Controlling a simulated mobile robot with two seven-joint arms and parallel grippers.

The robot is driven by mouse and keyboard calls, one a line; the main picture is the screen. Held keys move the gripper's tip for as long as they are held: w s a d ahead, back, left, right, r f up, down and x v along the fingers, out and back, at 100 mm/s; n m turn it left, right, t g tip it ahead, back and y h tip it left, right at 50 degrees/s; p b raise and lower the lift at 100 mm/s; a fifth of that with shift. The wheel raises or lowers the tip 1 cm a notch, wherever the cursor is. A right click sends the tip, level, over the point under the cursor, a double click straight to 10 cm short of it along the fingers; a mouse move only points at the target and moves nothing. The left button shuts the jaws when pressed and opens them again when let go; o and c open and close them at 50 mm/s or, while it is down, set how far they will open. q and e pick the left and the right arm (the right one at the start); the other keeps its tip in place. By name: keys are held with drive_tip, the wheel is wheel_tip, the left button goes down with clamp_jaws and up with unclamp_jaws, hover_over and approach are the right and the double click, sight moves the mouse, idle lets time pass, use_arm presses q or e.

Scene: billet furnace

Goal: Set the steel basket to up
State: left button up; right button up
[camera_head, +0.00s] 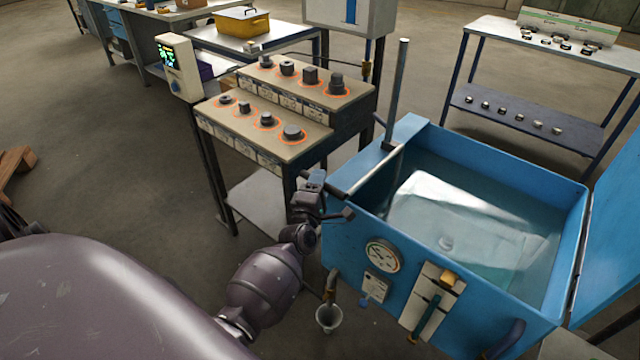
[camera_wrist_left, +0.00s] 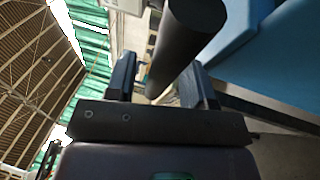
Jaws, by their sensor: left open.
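A blue tank (camera_head: 365,222) full of water stands at the right. A pale shape (camera_head: 455,215) shows in the water; I cannot tell whether it is the steel basket or a reflection. A grey lever bar (camera_head: 375,172) runs from the upright post (camera_head: 398,90) over the tank's left rim to a black handle (camera_head: 312,182). My left gripper (camera_head: 330,197) is open at this handle, outside the tank's left wall. In the left wrist view, the dark round handle (camera_wrist_left: 185,45) lies between the spread fingers of my left gripper (camera_wrist_left: 160,82). My right gripper is out of view.
A stepped bench (camera_head: 300,125) with several dark knobs stands left of the tank. A gauge (camera_head: 382,254) and a slotted panel (camera_head: 432,300) are on the tank's front. A small cup (camera_head: 329,318) hangs below a spout. A shelf table (camera_head: 545,100) stands behind.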

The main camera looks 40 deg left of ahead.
use_arm(q)
clamp_jaws()
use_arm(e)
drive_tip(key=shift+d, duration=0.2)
use_arm(q)
drive_tip(key=shift+w+r, duration=0.1)
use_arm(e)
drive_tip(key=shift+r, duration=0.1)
